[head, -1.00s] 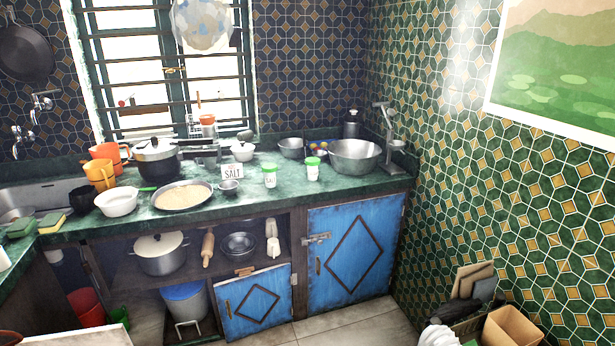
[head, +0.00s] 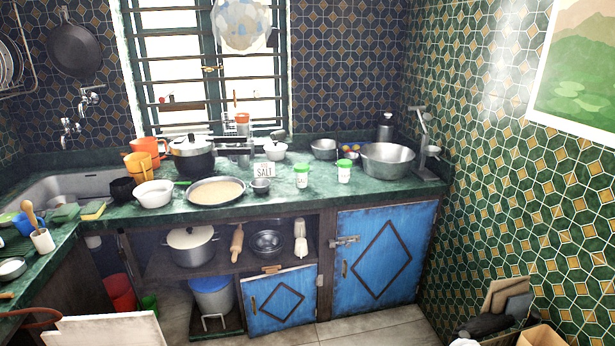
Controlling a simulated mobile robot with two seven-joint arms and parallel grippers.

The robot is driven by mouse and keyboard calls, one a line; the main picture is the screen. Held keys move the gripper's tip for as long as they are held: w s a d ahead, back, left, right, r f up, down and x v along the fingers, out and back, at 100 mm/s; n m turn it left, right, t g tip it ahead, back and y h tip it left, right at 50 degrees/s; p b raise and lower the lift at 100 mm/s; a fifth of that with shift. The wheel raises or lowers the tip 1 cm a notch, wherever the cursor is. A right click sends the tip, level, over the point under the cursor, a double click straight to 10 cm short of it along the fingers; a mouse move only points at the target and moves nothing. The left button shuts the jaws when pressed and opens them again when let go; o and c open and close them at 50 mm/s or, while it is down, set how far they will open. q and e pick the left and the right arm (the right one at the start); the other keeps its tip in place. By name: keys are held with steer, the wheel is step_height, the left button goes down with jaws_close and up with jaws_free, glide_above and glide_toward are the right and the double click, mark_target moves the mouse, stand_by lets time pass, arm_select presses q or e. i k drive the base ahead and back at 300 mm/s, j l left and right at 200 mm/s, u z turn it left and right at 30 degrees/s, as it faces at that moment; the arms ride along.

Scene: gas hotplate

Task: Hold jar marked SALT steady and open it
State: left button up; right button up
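A small white card reading SALT (head: 264,170) stands on the green counter, behind a small metal bowl. To its right is a white jar with a green lid (head: 302,175). A second, similar green-lidded jar (head: 344,171) stands further right, near the large metal bowl. Both jars are upright with lids on. The card is nearer the first jar; I cannot read any marking on the jars themselves. Neither of my grippers is in view.
The counter (head: 330,195) has bare room in front of the jars. A large metal bowl (head: 388,160) stands right of them, a wide pan of grain (head: 216,191) left. Blue cupboard doors (head: 385,255) are below. A white board (head: 105,330) leans at lower left.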

mark_target(301, 179)
steer(key=i+l+u, duration=0.1)
steer(key=i, duration=0.35)
steer(key=i+l+u, duration=0.1)
steer(key=i, duration=0.35)
steer(key=i+l+u, duration=0.1)
steer(key=i, duration=0.35)
steer(key=i+l+u, duration=0.1)
steer(key=i+l, duration=0.2)
steer(key=i+l+u, duration=0.1)
steer(key=i+l, duration=0.15)
steer(key=i, duration=0.3)
